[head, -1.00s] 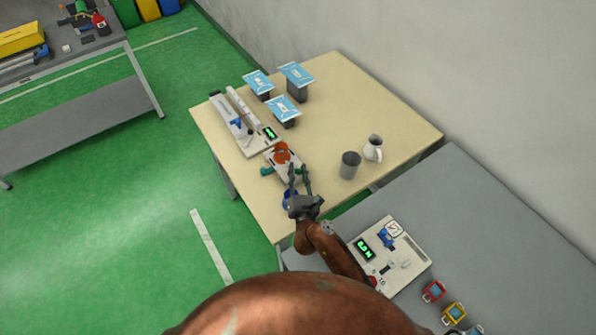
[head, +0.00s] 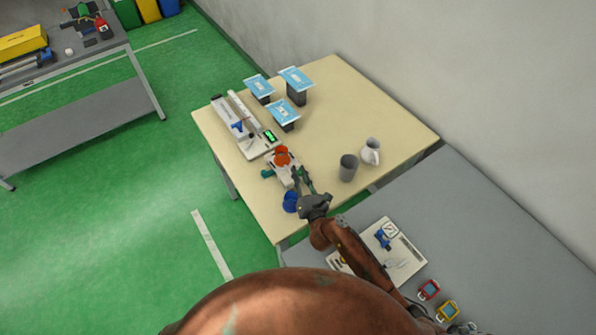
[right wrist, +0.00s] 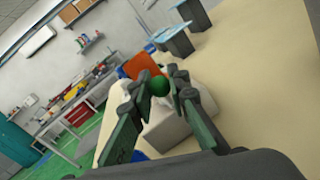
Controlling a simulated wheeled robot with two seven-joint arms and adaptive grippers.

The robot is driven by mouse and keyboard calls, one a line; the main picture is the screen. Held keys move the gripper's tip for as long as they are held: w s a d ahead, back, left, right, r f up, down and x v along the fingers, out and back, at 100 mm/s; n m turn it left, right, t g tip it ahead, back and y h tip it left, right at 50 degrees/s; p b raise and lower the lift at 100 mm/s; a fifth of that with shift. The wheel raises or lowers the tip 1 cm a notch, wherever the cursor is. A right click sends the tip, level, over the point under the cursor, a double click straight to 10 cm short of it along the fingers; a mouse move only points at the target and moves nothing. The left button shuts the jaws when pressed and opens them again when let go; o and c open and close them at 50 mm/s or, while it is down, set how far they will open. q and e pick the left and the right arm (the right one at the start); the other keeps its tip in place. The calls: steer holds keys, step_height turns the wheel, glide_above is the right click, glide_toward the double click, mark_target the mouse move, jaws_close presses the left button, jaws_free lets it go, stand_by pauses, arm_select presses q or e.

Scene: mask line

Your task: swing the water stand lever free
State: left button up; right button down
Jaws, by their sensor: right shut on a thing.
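The water stand (head: 285,170) is a small pale block with an orange-red top (head: 282,156), near the front left edge of the beige table. In the right wrist view the orange part (right wrist: 143,66) rises behind a green ball-shaped knob (right wrist: 160,86), which appears to be the lever's end. My right gripper (head: 302,180) reaches the stand's near side. In the right wrist view its fingers (right wrist: 160,92) are closed on the green knob from both sides. The lever's shaft is hidden behind the knob and fingers. My left gripper is not in view.
A blue round thing (head: 290,201) sits by my right gripper. A grey cup (head: 348,168) and white jug (head: 371,151) stand to the right. A white device (head: 240,126) and blue-topped stands (head: 296,78) are behind. A grey table (head: 470,220) adjoins at right.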

steer(key=y, duration=0.1)
steer(key=n+p, duration=0.1)
steer(key=n+g+y, duration=0.1)
steer(key=shift+w+d+r+y+p, duration=0.25)
steer(key=shift+w+d+y+p, duration=0.05)
steer(key=shift+d+p, duration=0.1)
steer(key=shift+w+f+n+g+y+p, duration=0.1)
steer(key=shift+w+n+g+y+p, duration=0.1)
steer(key=shift+n+g+y, duration=0.35)
steer(key=shift+w+f+n+g+y+p, duration=0.15)
steer(key=shift+n+g+y, duration=0.15)
steer(key=shift+y, duration=0.35)
steer(key=shift+d+n+g+y, duration=0.1)
steer(key=shift+n+g+y, duration=0.25)
steer(key=shift+n+y, duration=0.15)
steer(key=shift+w+f+n+g+y+b, duration=0.15)
steer(key=shift+w+n+g+y+b, duration=0.05)
steer(key=shift+n+g+y+b, duration=0.55)
steer(key=shift+w+d+n+g+y+b, duration=0.1)
steer(key=shift+w+n+g+y+b, duration=0.1)
steer(key=shift+n+g+y+b, duration=0.6)
steer(key=shift+w+n+g+y, duration=0.1)
steer(key=shift+n+g+y, duration=0.25)
steer(key=shift+g, duration=0.4)
